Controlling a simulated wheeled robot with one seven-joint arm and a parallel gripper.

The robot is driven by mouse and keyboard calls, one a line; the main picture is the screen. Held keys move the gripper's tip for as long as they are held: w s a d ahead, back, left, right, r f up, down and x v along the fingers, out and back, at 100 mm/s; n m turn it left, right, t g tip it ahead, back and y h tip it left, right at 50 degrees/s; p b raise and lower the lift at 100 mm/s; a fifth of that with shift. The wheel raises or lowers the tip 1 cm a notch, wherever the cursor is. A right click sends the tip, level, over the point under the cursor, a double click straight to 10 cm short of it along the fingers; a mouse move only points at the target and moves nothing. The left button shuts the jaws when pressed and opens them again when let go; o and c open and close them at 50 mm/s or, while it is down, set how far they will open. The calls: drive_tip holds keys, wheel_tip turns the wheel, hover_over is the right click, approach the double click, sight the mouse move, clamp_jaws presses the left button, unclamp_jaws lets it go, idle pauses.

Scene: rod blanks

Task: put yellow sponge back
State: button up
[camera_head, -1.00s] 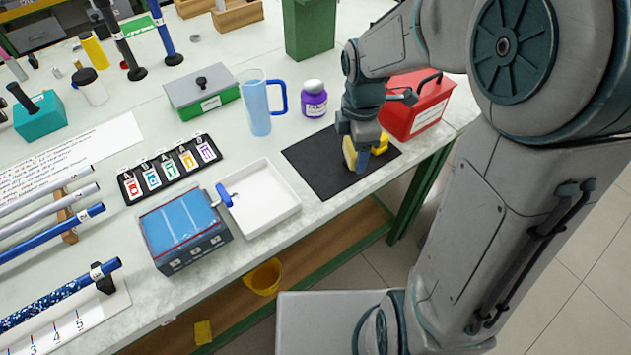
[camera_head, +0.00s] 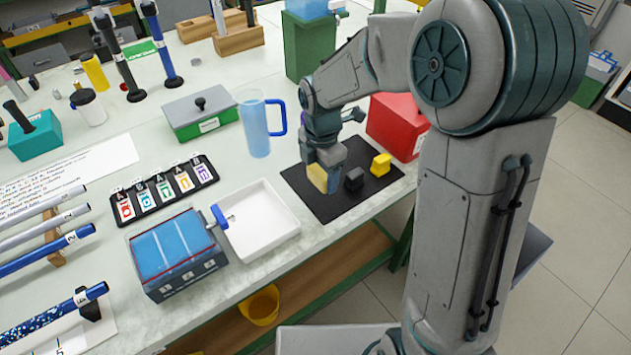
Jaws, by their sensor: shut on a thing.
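A yellow sponge (camera_head: 317,178) is held in my gripper (camera_head: 323,180), above or on the left part of the black mat (camera_head: 318,209). My gripper is shut on it, and the fingers hide part of it. I cannot tell whether the sponge touches the mat. A small black block (camera_head: 354,179) and a small yellow block (camera_head: 381,164) sit on the mat, to the right of my gripper.
A blue jug (camera_head: 257,130) stands behind the tray. A red box (camera_head: 400,127) stands behind the mat's right side. A blue-topped box (camera_head: 176,250) is left of the tray.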

sight(315, 192)
drive_tip(key=shift+w+a+f, duration=0.7)
drive_tip(key=shift+w, duration=0.1)
drive_tip(key=shift+f, duration=1.9)
drive_tip(key=shift+f, duration=0.15)
drive_tip(key=o, duration=0.9)
